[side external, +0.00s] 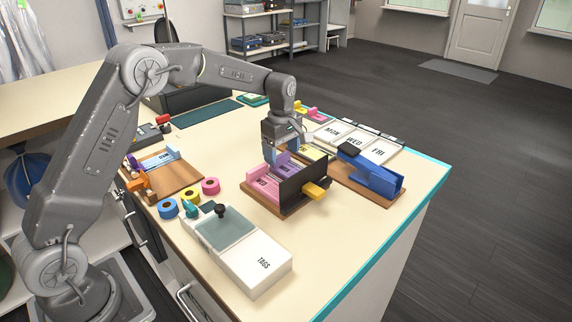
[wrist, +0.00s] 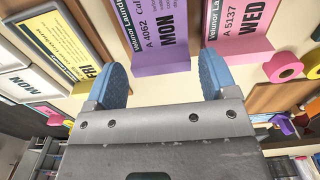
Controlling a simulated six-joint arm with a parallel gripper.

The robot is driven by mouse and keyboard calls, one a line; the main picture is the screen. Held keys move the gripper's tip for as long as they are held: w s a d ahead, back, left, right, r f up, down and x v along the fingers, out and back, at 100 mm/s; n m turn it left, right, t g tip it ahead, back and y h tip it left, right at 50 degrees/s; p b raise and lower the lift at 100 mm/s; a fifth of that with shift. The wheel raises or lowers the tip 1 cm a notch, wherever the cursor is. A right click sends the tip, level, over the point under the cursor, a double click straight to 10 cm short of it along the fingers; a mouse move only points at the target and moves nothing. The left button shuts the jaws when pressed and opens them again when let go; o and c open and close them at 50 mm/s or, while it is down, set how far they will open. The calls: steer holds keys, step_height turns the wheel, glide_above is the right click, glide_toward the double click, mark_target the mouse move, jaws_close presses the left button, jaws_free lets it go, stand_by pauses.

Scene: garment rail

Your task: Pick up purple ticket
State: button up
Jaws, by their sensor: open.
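In the side view the purple ticket (side external: 283,162) stands in a wooden-based rack (side external: 272,204), partly hidden by my gripper. My gripper (side external: 284,148) is open and points down over the rack. In the wrist view the open gripper (wrist: 162,74) shows a blue finger on each side of the ticket, and nothing is gripped.
A pink WED ticket (wrist: 240,32) and a yellow FRI ticket (wrist: 62,45) flank the purple one. A dark panel (side external: 302,182) closes the rack's right side. A blue device (side external: 370,174), day trays (side external: 355,142) and a TAGS box (side external: 240,250) stand around. The front right tabletop is clear.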

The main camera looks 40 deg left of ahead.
steer(key=shift+f, duration=0.95)
steer(key=c, duration=0.7)
steer(key=shift+r, duration=0.15)
step_height(320, 180, up, 4)
steer(key=shift+w+f, duration=0.1)
steer(key=s+a+r, duration=0.2)
steer(key=a, duration=0.1)
steer(key=s+a+r, duration=0.2)
steer(key=a, duration=0.1)
steer(key=s+a+r, duration=0.2)
steer(key=a+r, duration=0.1)
steer(key=shift+s+a, duration=0.35)
